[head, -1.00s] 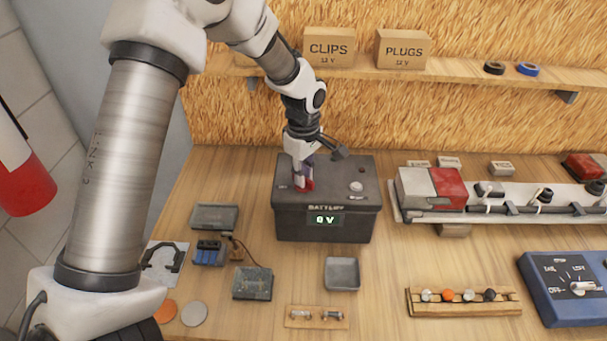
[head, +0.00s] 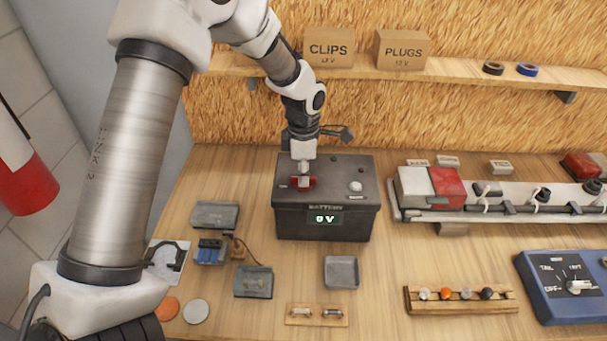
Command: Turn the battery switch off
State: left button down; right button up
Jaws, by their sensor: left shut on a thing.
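The black battery box (head: 325,225) stands on the wooden bench in the middle of the head view. Its front display (head: 326,219) reads "0 V". A red switch knob (head: 302,184) sits on the left of its top. My left gripper (head: 303,178) reaches down from above and is shut on this red knob, with its fingers partly hiding it. A light round post (head: 355,186) shows on the right of the box top. My right gripper is not in view.
A trailer light bar with a red-and-white lamp (head: 432,188) lies to the right of the battery. A blue tester box (head: 568,285) stands at the lower right. A grey tray (head: 341,271), a fuse strip (head: 317,315) and small electrical parts lie in front.

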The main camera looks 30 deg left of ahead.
pick_arm(q)
jog(key=c, duration=1.1)
grip_release()
jog(key=shift+w, duration=0.1)
jog(key=shift+r, duration=0.1)
notch_tip(320, 180, up, 6)
jog(key=p, duration=0.5)
